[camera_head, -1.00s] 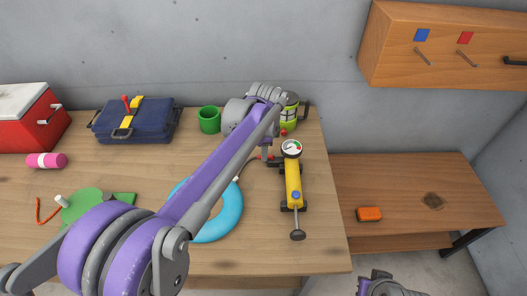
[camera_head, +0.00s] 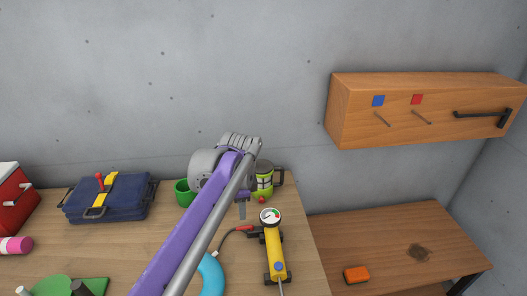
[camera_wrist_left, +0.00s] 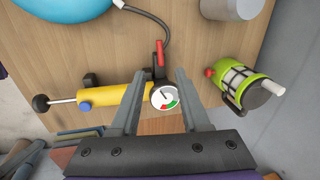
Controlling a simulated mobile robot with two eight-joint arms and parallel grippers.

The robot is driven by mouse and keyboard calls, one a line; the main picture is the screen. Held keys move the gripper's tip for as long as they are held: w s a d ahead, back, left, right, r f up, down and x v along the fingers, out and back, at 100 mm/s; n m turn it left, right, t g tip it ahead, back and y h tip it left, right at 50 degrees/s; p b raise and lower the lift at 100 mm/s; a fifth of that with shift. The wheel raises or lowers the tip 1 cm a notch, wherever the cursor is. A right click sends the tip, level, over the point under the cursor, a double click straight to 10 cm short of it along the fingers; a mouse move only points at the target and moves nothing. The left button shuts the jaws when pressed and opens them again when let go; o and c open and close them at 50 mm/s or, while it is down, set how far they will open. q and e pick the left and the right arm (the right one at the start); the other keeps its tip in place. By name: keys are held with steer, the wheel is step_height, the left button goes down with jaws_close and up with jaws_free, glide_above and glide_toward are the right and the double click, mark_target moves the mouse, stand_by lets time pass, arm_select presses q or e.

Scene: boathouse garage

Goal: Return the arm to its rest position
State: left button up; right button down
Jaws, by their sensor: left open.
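My left arm, purple and grey, reaches up from the bottom of the head view over the workbench. My left gripper (camera_head: 242,208) points down beside the green lantern, mostly hidden by its own wrist. In the left wrist view its two fingers (camera_wrist_left: 157,75) are apart and empty. The yellow pump (camera_wrist_left: 118,97) with its round gauge shows between and beyond the fingers. The pump (camera_head: 273,244) lies just right of the gripper in the head view. The right gripper is out of view.
The green lantern (camera_head: 263,181) stands behind the gripper, with a green mug (camera_head: 184,192) to its left. A blue ring (camera_head: 211,275) lies partly behind my arm. A wooden cabinet (camera_head: 430,108) hangs on the wall; a low table (camera_head: 390,240) holds an orange block (camera_head: 356,274).

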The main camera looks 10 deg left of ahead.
arm_select(q)
steer(key=s+a+f+n+t+p, duration=0.1)
steer(key=s+f+n+p, duration=0.1)
steer(key=s+n, duration=0.5)
steer(key=s+a+f+n+t+p, duration=0.2)
steer(key=s+n, duration=0.5)
steer(key=s, duration=1.2)
steer(key=f+p, duration=0.1)
steer(key=p, duration=0.1)
steer(key=shift+a+h+p, duration=0.2)
steer(key=shift+h+p, duration=0.2)
